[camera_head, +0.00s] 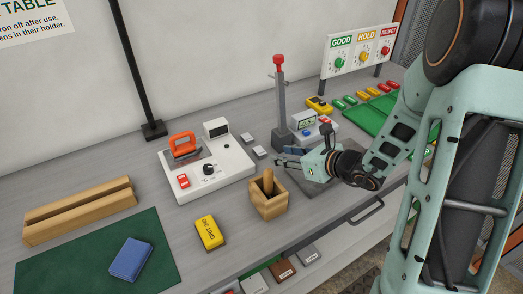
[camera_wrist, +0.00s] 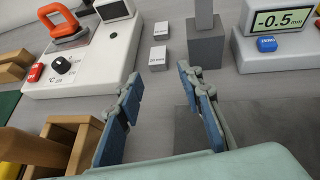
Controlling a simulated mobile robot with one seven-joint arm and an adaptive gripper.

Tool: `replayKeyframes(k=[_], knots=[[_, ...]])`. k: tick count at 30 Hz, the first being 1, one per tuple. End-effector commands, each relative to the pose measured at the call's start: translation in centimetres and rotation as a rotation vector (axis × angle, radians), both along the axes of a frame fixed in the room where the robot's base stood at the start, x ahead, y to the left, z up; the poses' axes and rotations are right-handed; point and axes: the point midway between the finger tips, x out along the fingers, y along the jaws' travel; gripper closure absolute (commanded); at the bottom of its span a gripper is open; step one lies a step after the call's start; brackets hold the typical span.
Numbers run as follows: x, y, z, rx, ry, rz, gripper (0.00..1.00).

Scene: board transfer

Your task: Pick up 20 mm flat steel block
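Two small grey steel blocks lie on the grey bench. The nearer block (camera_wrist: 157,60) and the farther block (camera_wrist: 160,30) carry white labels too small to read surely, so I cannot tell for certain which is the 20 mm one. In the head view the nearer block (camera_head: 260,152) and farther block (camera_head: 249,138) lie between the white machine and the post. My gripper (camera_wrist: 160,78) is open with blue-padded fingers and nothing between them. In the head view my gripper (camera_head: 285,158) is low over the bench, right of the blocks and apart from them.
A white machine with an orange handle (camera_head: 183,147) stands left of the blocks. A grey post with a red top (camera_head: 280,100) and a gauge reading -0.5 (camera_wrist: 282,20) stand right. A wooden box (camera_head: 268,204) is in front. Bare bench surrounds the blocks.

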Motion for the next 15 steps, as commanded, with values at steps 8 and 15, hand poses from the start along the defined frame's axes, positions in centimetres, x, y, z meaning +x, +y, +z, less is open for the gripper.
replayKeyframes(k=[8,15], knots=[[2.5,2.7,-2.0,-0.003,-0.001,0.005,0.66],[3.5,3.9,-2.7,-0.004,0.0,0.006,0.66]])
